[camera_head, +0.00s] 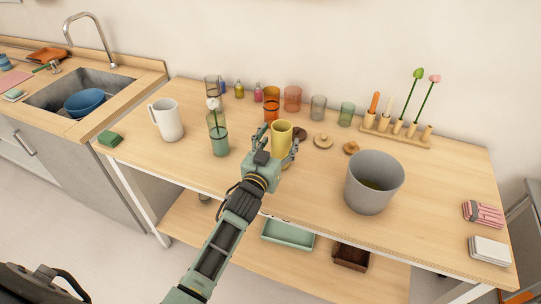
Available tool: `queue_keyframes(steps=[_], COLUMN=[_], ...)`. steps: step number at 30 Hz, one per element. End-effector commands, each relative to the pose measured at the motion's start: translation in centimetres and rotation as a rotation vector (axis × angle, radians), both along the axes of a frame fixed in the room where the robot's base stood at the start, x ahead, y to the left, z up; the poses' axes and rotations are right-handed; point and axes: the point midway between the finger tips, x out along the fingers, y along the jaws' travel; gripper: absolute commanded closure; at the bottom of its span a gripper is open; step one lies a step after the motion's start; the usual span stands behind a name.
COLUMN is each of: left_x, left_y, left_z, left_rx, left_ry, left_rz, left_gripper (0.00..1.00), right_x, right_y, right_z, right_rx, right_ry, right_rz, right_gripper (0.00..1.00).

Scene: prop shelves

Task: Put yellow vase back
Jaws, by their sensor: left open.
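The yellow vase (282,131) stands upright on the wooden table, near the middle of its depth. My left gripper (278,144) reaches in from the front and is open, with one finger on either side of the vase's lower part. I cannot tell whether the fingers touch it. The vase's near lower side is partly hidden by the gripper. My right gripper is not in view.
An orange glass (271,100) stands close behind the vase, with more coloured glasses along the back. Round wooden lids (323,141) lie to the right. A grey bucket (374,184) stands front right. A green-bottomed glass (219,145) and white pitcher (168,123) stand left.

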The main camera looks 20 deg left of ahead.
Motion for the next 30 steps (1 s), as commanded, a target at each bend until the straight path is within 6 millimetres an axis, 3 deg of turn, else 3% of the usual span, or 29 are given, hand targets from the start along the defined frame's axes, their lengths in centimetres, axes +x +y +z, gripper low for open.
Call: queue_keyframes(steps=[6, 12, 18, 30], left_x=[-4.9, -8.2, -9.5, -9.6], left_y=[0.1, 0.2, 0.3, 0.3], left_z=[-0.3, -0.2, 0.0, 0.0], left_rx=[-0.001, 0.0, -0.001, -0.001], left_ry=[0.003, 0.002, 0.001, 0.0], left_rz=[0.0, 0.0, 0.0, 0.0], left_gripper=[0.34, 0.34, 0.34, 0.34], right_x=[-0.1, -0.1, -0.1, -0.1], right_y=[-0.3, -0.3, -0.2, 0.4], right_z=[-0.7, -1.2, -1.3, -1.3], right_rx=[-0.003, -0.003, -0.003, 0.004], right_ry=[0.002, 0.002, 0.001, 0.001], right_rz=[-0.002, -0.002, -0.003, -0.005], right_gripper=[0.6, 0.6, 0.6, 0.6])
